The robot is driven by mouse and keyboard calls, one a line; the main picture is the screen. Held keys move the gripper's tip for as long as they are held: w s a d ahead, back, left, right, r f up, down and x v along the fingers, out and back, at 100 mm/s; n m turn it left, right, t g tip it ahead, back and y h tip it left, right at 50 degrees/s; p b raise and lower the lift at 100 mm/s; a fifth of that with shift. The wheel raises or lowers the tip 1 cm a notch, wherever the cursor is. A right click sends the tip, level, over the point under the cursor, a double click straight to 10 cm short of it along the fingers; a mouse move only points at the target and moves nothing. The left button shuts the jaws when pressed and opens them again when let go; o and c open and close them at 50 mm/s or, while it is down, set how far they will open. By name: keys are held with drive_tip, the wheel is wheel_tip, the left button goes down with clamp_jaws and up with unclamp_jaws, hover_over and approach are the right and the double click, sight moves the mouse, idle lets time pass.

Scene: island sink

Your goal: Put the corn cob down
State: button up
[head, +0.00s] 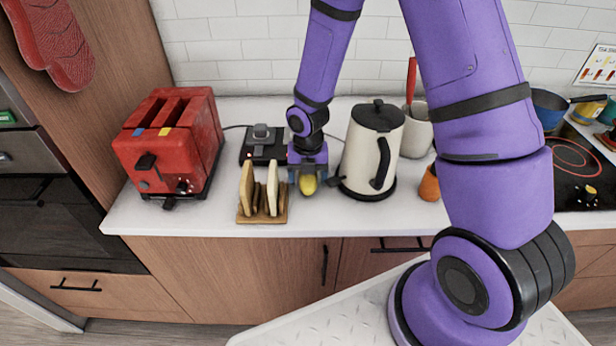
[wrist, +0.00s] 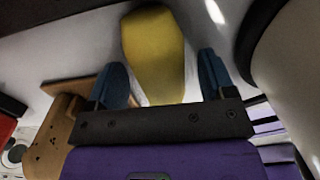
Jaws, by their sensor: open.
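The yellow corn cob (head: 308,184) is at the white counter, between the wooden toast rack and the cream kettle. It also shows in the wrist view (wrist: 154,50), lying lengthwise ahead of and between the blue fingers. My gripper (head: 307,178) is over the cob with its fingers pointing down. In the wrist view my gripper (wrist: 168,80) is open, with a finger on each side of the cob and gaps beside it. The cob seems to rest on the counter, though its underside is hidden.
The toast rack (head: 262,215) stands close on the left and the kettle (head: 372,150) close on the right. A red toaster (head: 170,145) is farther left. A dark device (head: 263,146) sits behind the rack. The counter's front edge (head: 340,232) is near.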

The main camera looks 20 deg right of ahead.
drive_tip(key=shift+f, duration=0.3)
drive_tip(key=c, duration=1.2)
drive_tip(key=shift+r, duration=0.15)
